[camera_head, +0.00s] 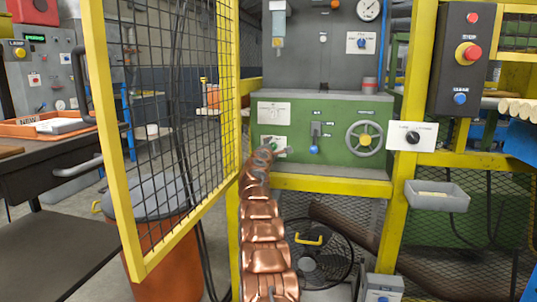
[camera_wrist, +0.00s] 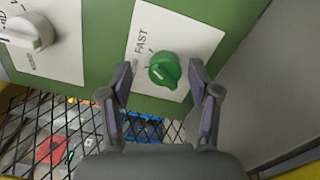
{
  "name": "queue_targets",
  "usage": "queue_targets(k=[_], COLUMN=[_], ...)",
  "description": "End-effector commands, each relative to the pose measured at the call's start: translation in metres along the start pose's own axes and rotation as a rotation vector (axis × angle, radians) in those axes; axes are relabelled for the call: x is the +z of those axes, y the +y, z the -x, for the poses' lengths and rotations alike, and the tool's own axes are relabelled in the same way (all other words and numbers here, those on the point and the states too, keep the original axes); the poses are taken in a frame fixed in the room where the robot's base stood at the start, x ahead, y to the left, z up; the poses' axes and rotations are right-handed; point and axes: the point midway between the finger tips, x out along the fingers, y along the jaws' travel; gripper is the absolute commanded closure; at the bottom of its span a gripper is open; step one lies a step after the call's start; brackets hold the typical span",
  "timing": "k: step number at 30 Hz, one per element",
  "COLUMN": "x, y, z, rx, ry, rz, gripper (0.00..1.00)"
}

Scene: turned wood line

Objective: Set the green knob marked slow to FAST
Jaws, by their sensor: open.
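The green knob (camera_wrist: 164,70) sits on a white plate (camera_wrist: 178,35) on the green machine front. The word FAST is printed on the plate above and to the left of the knob in the wrist view. The knob's raised grip looks slanted, but I cannot tell for sure which mark it points at. The word SLOW is not readable. My gripper (camera_wrist: 160,72) is open, with one finger on each side of the knob and gaps visible. In the head view my arm reaches the machine's lower left plate (camera_head: 280,140), and mostly hides the knob.
A white knob (camera_wrist: 30,32) on another plate is left in the wrist view. The green machine (camera_head: 350,110) also carries a handwheel (camera_head: 365,139) and a blue-tipped lever (camera_head: 314,148). A yellow mesh gate (camera_head: 120,170) stands left of my arm.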

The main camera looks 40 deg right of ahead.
Motion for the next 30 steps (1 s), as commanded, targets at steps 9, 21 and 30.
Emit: queue_targets(k=[9,21,30], x=[-0.001,-0.005,-0.004], y=[0.002,-0.001,0.000], z=[0.011,0.026,0.038], rx=[0.002,-0.004,-0.002], ry=[0.000,0.011,0.010], rz=[0.003,-0.004,-0.004], gripper=[0.39,0.39,0.39])
